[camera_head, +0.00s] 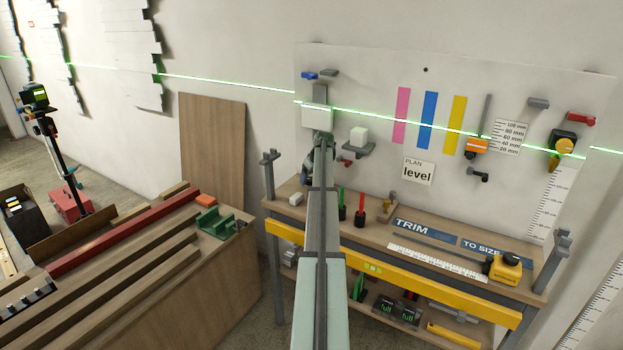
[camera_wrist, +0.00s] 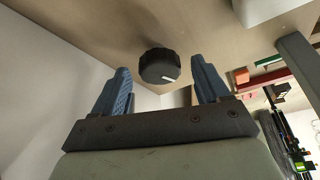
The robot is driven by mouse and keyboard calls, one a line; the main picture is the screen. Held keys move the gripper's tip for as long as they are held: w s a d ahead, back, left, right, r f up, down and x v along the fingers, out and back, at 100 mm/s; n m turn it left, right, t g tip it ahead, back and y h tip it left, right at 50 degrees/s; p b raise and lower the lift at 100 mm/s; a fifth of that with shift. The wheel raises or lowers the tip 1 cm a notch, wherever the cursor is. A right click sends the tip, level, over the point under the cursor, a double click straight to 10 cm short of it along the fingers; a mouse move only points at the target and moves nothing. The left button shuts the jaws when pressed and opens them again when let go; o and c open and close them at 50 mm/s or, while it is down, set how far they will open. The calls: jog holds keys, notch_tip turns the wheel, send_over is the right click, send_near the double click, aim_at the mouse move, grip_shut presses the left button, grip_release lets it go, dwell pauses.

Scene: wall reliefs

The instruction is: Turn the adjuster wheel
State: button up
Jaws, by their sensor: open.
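The adjuster wheel (camera_wrist: 158,66) is a dark round knob with a ribbed rim and a short white mark on its face. It shows in the wrist view. My gripper (camera_wrist: 160,74) is open, with one blue finger to the left of the wheel and one to the right. There is a visible gap on both sides, and neither finger appears to touch it. I cannot tell how far the fingertips reach along its depth. In the head view my gripper (camera_head: 321,137) is at the wall panel, just below a white box (camera_head: 317,117). My arm and gripper hide the wheel there.
A workbench (camera_head: 376,219) with pens and a tape measure (camera_head: 504,268) stands below. Stacked timber lies left.

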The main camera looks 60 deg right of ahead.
jog(key=shift+f, duration=0.1)
jog(key=c, duration=1)
jog(key=shift+c, duration=0.2)
jog(key=m+h, duration=0.1)
jog(key=m, duration=0.2)
jog(key=shift+w+a+m+g, duration=0.1)
jog(key=shift+a+m+g, duration=0.05)
jog(key=shift+m+g, duration=0.2)
jog(key=m+g+h, duration=0.1)
jog(key=m, duration=0.2)
jog(key=shift+w+m, duration=0.15)
jog(key=shift+m, duration=0.1)
jog(key=m+g, duration=0.1)
jog(key=m, duration=0.3)
jog(key=shift+w+a+g+h, duration=0.1)
jog(key=shift+w+g+h, duration=0.1)
jog(key=shift+g+h, duration=0.2)
jog(key=shift+w+m+g, duration=0.1)
jog(key=shift+m+g, duration=0.55)
jog(key=shift+m, duration=1.35)
